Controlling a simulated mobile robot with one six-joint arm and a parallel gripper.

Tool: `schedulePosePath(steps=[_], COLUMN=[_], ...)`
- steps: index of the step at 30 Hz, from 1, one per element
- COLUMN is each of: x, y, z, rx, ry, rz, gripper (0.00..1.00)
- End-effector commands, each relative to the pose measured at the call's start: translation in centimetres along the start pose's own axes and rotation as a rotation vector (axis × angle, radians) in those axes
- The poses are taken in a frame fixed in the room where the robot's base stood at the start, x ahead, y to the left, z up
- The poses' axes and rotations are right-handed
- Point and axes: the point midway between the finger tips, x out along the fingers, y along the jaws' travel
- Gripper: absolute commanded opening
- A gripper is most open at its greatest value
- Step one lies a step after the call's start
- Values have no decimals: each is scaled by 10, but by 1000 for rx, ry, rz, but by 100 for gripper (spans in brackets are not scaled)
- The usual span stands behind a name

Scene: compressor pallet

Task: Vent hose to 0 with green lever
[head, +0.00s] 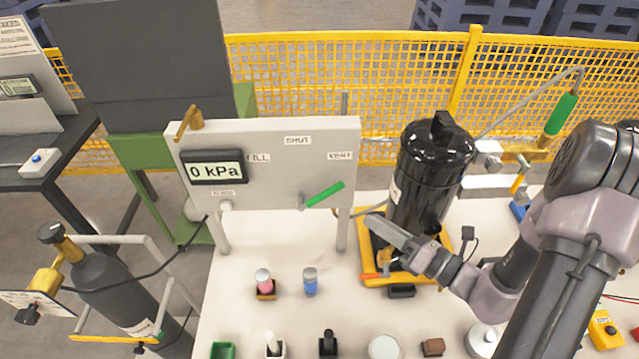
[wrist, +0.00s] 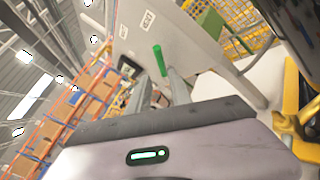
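The green lever (head: 325,194) sits on the white panel (head: 270,165), tilted up to the right from its pivot, toward the VENT label (head: 340,156). The gauge display (head: 213,170) on the panel reads 0 kPa. The green lever also shows in the wrist view (wrist: 158,58), ahead of the fingertips. My gripper (head: 374,226) is right of and below the lever, apart from it, in front of the black tank. In the wrist view my gripper (wrist: 160,78) has its two fingers apart with nothing seen held between them.
The black tank (head: 432,165) stands on a yellow frame (head: 370,278) right of the panel. A hose with a green grip (head: 562,113) hangs at the right. Pink (head: 264,281) and blue (head: 310,281) small items stand on the white table. A dark gas cylinder (head: 115,295) is at left.

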Motion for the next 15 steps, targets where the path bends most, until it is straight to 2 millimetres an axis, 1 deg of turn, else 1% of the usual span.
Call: schedulePosePath(steps=[1, 6, 9, 12, 15], x=[16, 66, 91, 110, 125], y=[1, 1, 2, 2, 2], z=[-3, -3, -3, -3, -2], rx=[-2, -5, -4, -4, -4], ry=[7, 7, 7, 6, 6], rz=[8, 8, 8, 7, 6], gripper=[25, 25, 25, 25, 25])
